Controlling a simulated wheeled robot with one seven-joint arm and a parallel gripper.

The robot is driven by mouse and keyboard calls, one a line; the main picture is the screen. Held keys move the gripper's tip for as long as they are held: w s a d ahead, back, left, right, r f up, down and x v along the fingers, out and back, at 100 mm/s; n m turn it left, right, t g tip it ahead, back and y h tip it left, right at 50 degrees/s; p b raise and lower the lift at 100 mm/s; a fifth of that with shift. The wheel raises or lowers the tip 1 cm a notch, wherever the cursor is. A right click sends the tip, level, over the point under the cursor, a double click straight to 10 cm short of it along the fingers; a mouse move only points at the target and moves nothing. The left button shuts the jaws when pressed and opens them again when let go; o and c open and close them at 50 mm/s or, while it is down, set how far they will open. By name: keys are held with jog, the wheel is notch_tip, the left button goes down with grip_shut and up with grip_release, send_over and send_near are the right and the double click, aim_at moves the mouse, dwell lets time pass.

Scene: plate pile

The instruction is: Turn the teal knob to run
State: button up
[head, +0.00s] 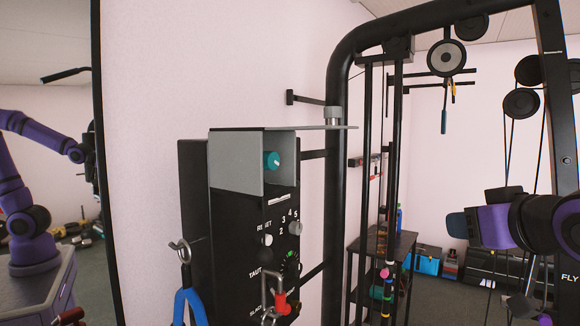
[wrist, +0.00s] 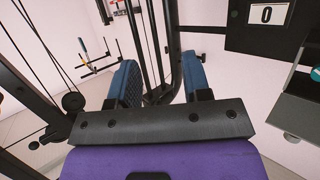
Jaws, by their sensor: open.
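The teal knob (head: 272,161) sits near the top of a black control box (head: 240,240), under a grey hood (head: 236,160) whose side plate stands at its left. A pale mark shows on the knob's face; I cannot read a run label. A sliver of the knob also shows at the right edge of the wrist view (wrist: 316,74). My gripper (head: 458,225) is well to the right of the box, apart from it. In the wrist view its blue fingers (wrist: 160,65) are spread with nothing between them.
A black post (head: 335,190) of the cable machine stands just right of the box, between it and my gripper. Below the teal knob are a grey selector knob (head: 295,228), a red clip (head: 281,303) and a blue-handled tool (head: 188,305). A mirror (head: 45,160) is at left.

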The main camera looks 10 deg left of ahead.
jog(key=w+a+r+n+y, duration=0.1)
jog(key=a+r+n+y, duration=0.15)
jog(key=a+y, duration=0.6)
jog(key=n+g+y, duration=0.4)
jog(key=n+y, duration=0.2)
jog(key=y, duration=0.1)
send_near(275, 165)
jog(key=x, duration=0.9)
jog(key=shift+a+r, duration=0.15)
jog(key=shift+a, duration=0.1)
jog(key=c, duration=0.6)
jog(key=shift+w+n+g+y, duration=0.1)
jog(key=shift+n+g+y, duration=0.45)
jog(key=shift+n+g, duration=1.25)
jog(key=shift+c, duration=0.2)
jog(key=shift+n+t, duration=0.35)
jog(key=shift+t, duration=0.05)
